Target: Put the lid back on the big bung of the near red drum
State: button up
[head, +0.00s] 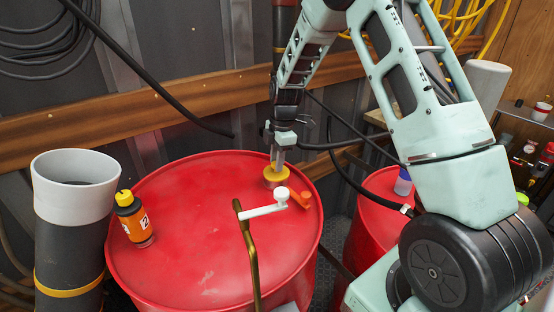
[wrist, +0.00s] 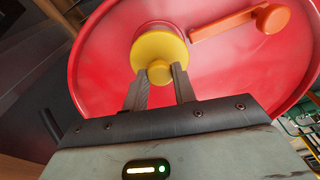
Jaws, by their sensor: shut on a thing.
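The near red drum (head: 200,250) stands in the middle of the head view, its top also filling much of the wrist view (wrist: 100,50). My gripper (head: 278,164) is above the far right part of the drum top, pointing down. It is shut on the small knob of a round yellow lid (head: 270,172). In the wrist view, my fingertips (wrist: 160,76) flank the knob, and the lid (wrist: 160,48) covers most of the big bung (wrist: 155,25), whose far rim shows behind it. I cannot tell whether the lid touches the bung or hovers just above it.
An orange-and-black bottle (head: 133,218) is on the drum's left. A second red drum (head: 375,215) stands right.

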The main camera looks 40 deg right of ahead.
dwell(0.4)
jog(key=o, duration=1.5)
jog(key=shift+r+p, duration=2.3)
jog(key=shift+r, duration=1.2)
jog(key=shift+c, duration=0.3)
grip_shut()
jog(key=shift+f+b, duration=0.3)
jog(key=shift+f, duration=0.15)
